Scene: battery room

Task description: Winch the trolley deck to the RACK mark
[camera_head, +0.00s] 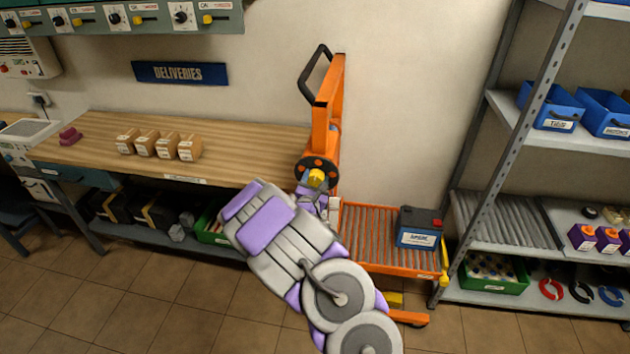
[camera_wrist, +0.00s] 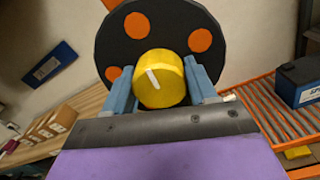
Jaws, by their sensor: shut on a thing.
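My gripper (camera_wrist: 163,82) is shut on the yellow winch knob (camera_wrist: 158,78), which has a white line on its face. The knob sits at the centre of a black winch disc (camera_wrist: 122,50) with orange spots. In the head view the knob (camera_head: 316,177) and disc (camera_head: 311,162) are on the orange trolley's mast (camera_head: 326,118), partly behind my arm. I cannot make out the RACK mark.
A wooden bench (camera_head: 230,158) with several small boxes (camera_head: 158,144) stands left of the trolley. A grey rack (camera_head: 547,90) with blue bins (camera_head: 551,107) and a roller shelf (camera_head: 506,220) stands right. Tiled floor (camera_head: 160,300) is clear in front.

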